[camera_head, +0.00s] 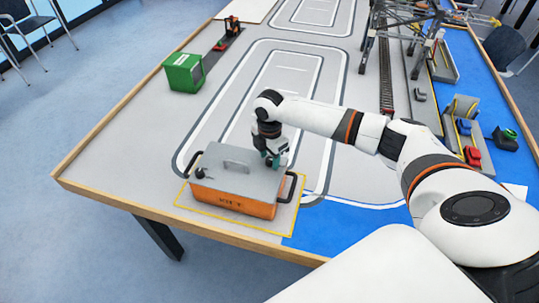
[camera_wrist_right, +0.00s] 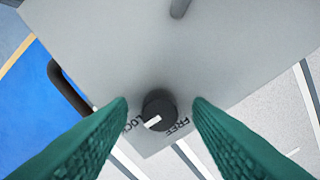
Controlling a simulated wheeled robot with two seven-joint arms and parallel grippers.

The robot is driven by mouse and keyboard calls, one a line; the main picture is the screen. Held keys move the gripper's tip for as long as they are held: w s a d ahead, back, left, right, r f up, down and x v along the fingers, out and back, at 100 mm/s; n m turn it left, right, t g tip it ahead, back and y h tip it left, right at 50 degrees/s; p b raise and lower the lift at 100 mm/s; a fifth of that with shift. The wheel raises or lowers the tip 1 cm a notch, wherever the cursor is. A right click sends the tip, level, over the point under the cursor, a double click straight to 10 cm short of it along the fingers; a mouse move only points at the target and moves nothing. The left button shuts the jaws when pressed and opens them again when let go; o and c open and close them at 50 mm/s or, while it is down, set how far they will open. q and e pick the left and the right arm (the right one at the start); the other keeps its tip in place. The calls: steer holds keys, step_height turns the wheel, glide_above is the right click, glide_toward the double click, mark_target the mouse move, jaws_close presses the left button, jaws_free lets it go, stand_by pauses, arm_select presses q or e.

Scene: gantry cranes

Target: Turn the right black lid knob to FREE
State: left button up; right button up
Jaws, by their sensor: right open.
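The orange box (camera_head: 232,203) with a grey lid (camera_head: 238,168) stands on the table inside a yellow outline. The right black lid knob (camera_wrist_right: 159,106) is in the middle of the right wrist view; its white mark points toward the LOCK lettering, with FREE printed to the right of it. My right gripper (camera_head: 276,160) is over the lid's far right corner. Its green fingers (camera_wrist_right: 160,112) are open, one on each side of the knob, with gaps showing. In the head view the gripper hides this knob. Another black knob (camera_head: 200,173) sits at the lid's left. My left gripper is out of view.
The lid has a grey handle (camera_head: 236,166) in its middle. A black side handle (camera_head: 292,187) is at the box's right end. A green box (camera_head: 184,72) stands farther back. A gantry crane (camera_head: 395,22) and coloured blocks are on the right. The table between is clear.

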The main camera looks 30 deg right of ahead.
steer(key=c, duration=1)
steer(key=shift+r, duration=0.1)
steer(key=shift+n, duration=0.4)
steer(key=shift+r+n+p, duration=0.1)
steer(key=shift+n+p, duration=0.7)
steer(key=shift+n, duration=0.2)
steer(key=n+p, duration=0.1)
steer(key=n, duration=0.2)
steer(key=shift+n, duration=0.4)
steer(key=n, duration=0.5)
steer(key=shift+p, duration=0.3)
steer(key=n, duration=0.6)
steer(key=shift+n, duration=0.3)
